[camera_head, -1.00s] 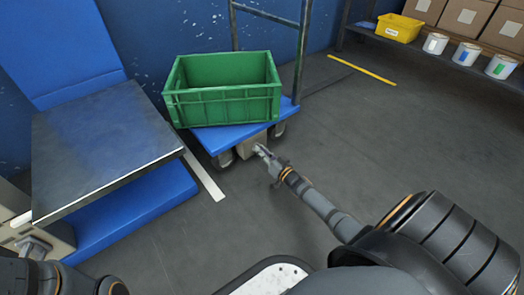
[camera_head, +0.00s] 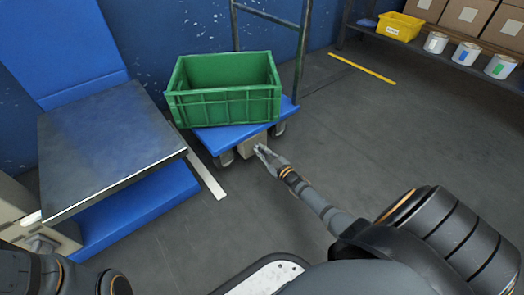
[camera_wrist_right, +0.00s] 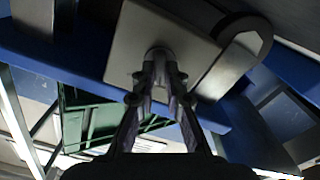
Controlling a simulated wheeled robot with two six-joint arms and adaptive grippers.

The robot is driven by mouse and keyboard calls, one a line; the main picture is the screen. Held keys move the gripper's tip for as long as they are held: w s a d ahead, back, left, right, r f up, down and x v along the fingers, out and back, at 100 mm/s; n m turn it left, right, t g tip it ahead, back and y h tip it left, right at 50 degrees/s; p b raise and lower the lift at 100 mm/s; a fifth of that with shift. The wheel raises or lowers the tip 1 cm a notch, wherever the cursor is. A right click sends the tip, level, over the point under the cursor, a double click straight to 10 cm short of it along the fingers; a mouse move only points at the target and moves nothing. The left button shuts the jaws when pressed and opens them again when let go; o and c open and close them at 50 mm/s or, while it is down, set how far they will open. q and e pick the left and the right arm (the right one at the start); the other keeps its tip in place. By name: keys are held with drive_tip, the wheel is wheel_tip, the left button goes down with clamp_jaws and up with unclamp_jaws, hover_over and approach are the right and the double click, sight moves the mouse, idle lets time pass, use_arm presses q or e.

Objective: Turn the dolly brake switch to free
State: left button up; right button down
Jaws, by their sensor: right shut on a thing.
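The blue dolly (camera_head: 232,136) stands by the wall with a grey brake box (camera_head: 252,145) at its near edge. In the right wrist view a pale plate (camera_wrist_right: 122,42) carries the round knob of the brake switch (camera_wrist_right: 160,50). My right gripper (camera_head: 260,150) reaches the box from the lower right. In the wrist view its fingers (camera_wrist_right: 161,64) are closed on the knob and cover part of it. I cannot read the switch's setting or any label. My left arm shows at the lower left of the head view; its gripper is out of frame.
A green crate (camera_head: 222,108) sits on the dolly. A dark-topped blue bench (camera_head: 105,145) stands to the left. A shelf with a yellow bin (camera_head: 400,27), boxes and white tubs (camera_head: 467,53) is at the upper right. The floor (camera_head: 350,130) right of the dolly is clear.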

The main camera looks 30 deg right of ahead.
drive_tip(key=shift+n, duration=0.6)
drive_tip(key=c, duration=1.4)
unclamp_jaws()
drive_tip(key=s, duration=0.8)
drive_tip(key=s+d, duration=0.1)
drive_tip(key=s, duration=0.3)
